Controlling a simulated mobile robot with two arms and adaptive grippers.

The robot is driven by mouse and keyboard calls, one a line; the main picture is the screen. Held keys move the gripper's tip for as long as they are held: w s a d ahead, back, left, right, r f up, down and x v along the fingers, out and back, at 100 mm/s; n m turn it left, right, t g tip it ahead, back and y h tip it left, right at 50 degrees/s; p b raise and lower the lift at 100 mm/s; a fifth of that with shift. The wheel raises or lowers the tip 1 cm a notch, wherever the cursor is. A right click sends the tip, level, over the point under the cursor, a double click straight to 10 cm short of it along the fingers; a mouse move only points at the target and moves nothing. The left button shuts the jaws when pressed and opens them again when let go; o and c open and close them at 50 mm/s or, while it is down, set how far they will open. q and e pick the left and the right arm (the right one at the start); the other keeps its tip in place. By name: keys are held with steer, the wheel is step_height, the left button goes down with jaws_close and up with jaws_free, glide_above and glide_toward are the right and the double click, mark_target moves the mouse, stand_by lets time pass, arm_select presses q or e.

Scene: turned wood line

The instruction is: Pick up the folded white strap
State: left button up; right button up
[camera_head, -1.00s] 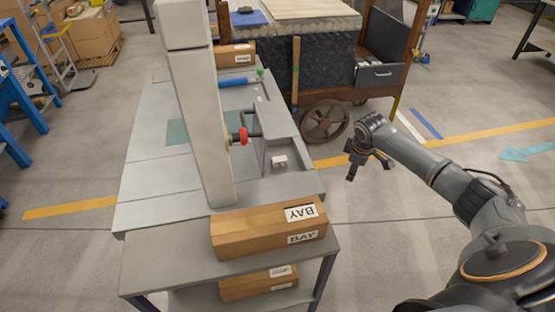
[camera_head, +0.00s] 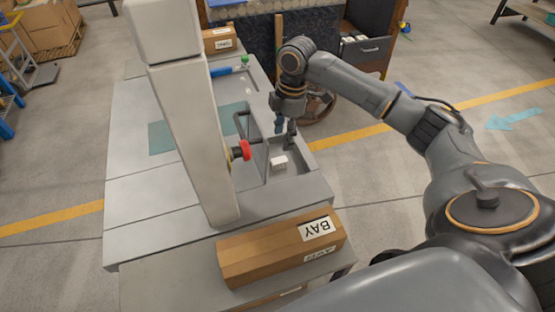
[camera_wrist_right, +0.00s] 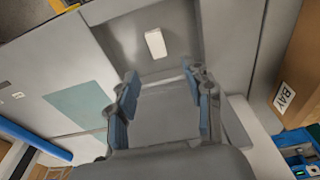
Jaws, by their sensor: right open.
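The folded white strap (camera_head: 279,162) is a small white block lying in a recessed grey tray (camera_head: 295,168) at the right side of the grey machine table. It also shows in the right wrist view (camera_wrist_right: 155,43), beyond the fingertips. My right gripper (camera_head: 285,126) is above the tray, just behind the strap in the head view, pointing down. In the right wrist view its two blue-padded fingers (camera_wrist_right: 160,82) are apart with nothing between them. The gripper does not touch the strap. My left gripper is not in view.
A tall grey column (camera_head: 190,130) stands on the table, with a red knob (camera_head: 241,151) close left of the tray. A cardboard box (camera_head: 280,247) labelled BAY lies at the front. A blue tube (camera_head: 222,72) and a teal mat (camera_head: 175,132) lie farther back.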

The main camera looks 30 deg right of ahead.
glide_above(279, 160)
steer(key=f, duration=0.4)
steer(key=shift+s+d, duration=0.15)
steer(key=shift+d, duration=0.05)
steer(key=shift+f, duration=0.25)
step_height(279, 160, down, 4)
steer(key=shift+a+f+p, duration=0.1)
steer(key=shift+p, duration=0.35)
steer(key=shift+f, duration=0.4)
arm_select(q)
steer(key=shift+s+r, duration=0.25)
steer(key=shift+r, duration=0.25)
arm_select(e)
steer(key=c, duration=0.9)
